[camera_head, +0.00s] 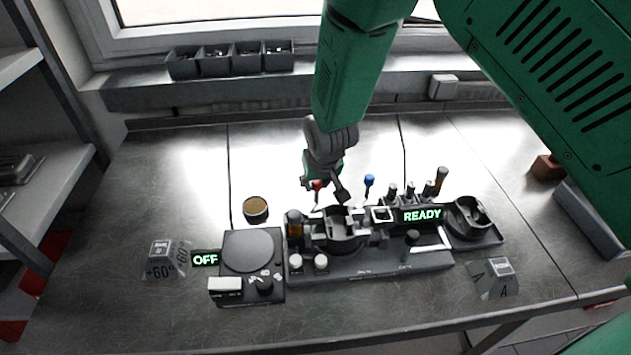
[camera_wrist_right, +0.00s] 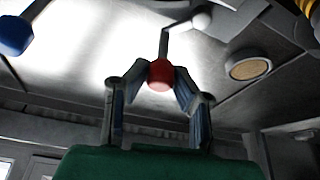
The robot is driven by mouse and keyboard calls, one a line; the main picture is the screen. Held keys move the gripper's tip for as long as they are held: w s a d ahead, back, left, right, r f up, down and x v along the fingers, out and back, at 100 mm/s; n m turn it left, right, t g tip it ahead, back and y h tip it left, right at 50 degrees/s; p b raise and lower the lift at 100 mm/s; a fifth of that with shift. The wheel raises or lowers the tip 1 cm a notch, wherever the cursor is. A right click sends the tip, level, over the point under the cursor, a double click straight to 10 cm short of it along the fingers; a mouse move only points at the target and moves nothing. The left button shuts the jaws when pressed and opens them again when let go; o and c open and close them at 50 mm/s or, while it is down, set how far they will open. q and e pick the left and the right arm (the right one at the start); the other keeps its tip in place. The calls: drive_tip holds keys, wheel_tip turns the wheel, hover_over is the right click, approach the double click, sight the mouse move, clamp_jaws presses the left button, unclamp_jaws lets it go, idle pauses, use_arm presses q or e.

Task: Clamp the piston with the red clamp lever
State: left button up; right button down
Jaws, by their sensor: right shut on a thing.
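The red clamp lever (camera_head: 317,185) stands at the back of the dark fixture (camera_head: 375,264), left of a blue-tipped lever (camera_head: 369,181). My right gripper (camera_head: 322,188) reaches down to it from above. In the wrist view the two fingers of my right gripper (camera_wrist_right: 161,78) close on the red knob (camera_wrist_right: 160,75) from both sides, with the thin bent rod running beyond it. A dark round part (camera_head: 342,236) sits in the middle of the fixture below the gripper; I cannot tell piston from holder there. My left gripper is out of view.
A control box reading OFF (camera_head: 248,250) stands left of the fixture, with a round brown-topped pot (camera_head: 255,208) behind it. A READY display (camera_head: 422,216) and a dark round holder (camera_head: 468,218) are at right. Small bins (camera_head: 231,60) line the back ledge.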

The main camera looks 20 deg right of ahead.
drive_tip(key=c, duration=1.4)
unclamp_jaws()
drive_tip(key=shift+w+r, duration=0.2)
drive_tip(key=shift+c, duration=0.2)
drive_tip(key=shift+o, duration=0.4)
drive_tip(key=shift+s, duration=0.1)
drive_tip(key=shift+f, duration=0.1)
drive_tip(key=v, duration=1.2)
